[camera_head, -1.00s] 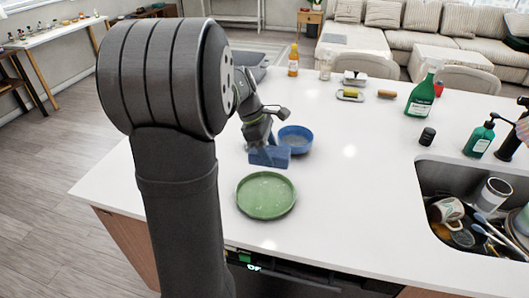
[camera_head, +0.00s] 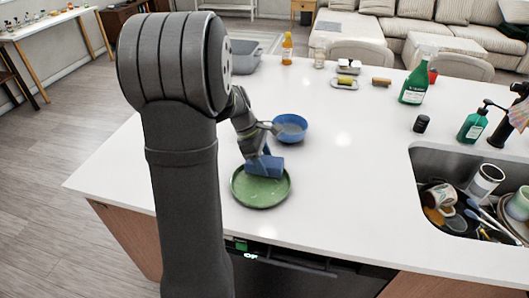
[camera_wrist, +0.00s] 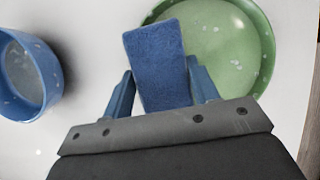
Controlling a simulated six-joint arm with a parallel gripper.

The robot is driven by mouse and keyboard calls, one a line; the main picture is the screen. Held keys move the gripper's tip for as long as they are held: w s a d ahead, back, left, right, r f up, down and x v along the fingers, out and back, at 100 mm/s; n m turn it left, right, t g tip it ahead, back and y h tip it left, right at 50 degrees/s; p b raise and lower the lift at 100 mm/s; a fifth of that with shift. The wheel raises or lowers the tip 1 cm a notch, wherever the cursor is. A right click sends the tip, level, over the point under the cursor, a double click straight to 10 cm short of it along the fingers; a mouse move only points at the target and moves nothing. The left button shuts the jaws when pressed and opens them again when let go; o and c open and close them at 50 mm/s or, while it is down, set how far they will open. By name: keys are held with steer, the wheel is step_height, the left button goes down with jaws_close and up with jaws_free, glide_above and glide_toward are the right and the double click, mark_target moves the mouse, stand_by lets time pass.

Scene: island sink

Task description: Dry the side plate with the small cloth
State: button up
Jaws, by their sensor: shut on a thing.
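The green side plate (camera_head: 259,194) lies on the white counter, with pale droplets on its surface in the wrist view (camera_wrist: 236,62). My gripper (camera_head: 262,160) is shut on the small blue cloth (camera_head: 266,168), which also shows between the fingers in the wrist view (camera_wrist: 157,62). The cloth is over the far part of the plate in the head view and overlaps its edge in the wrist view. I cannot tell whether it touches the plate.
A blue bowl (camera_head: 290,127) with droplets stands just behind the plate. The sink (camera_head: 430,165) at the right holds mugs and utensils. Bottles stand at the back and right. The counter (camera_head: 350,200) between plate and sink is clear.

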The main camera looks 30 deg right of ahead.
steer(key=shift+s+a+f, duration=0.15)
steer(key=shift+s+a, duration=1.05)
steer(key=shift+s+a+f, duration=0.6)
steer(key=shift+s+a, duration=0.15)
steer(key=shift+a, duration=0.05)
steer(key=shift+s+a, duration=1.55)
steer(key=shift+s, duration=0.05)
steer(key=shift+w+d+f, duration=0.1)
steer(key=shift+w+d, duration=3.55)
steer(key=shift+s+a, duration=3.55)
steer(key=shift+a, duration=0.05)
steer(key=shift+w+d, duration=3.4)
steer(key=shift+d, duration=0.05)
steer(key=shift+w+d, duration=0.15)
steer(key=shift+w, duration=0.05)
steer(key=shift+s+r, duration=0.1)
steer(key=shift+r, duration=4.75)
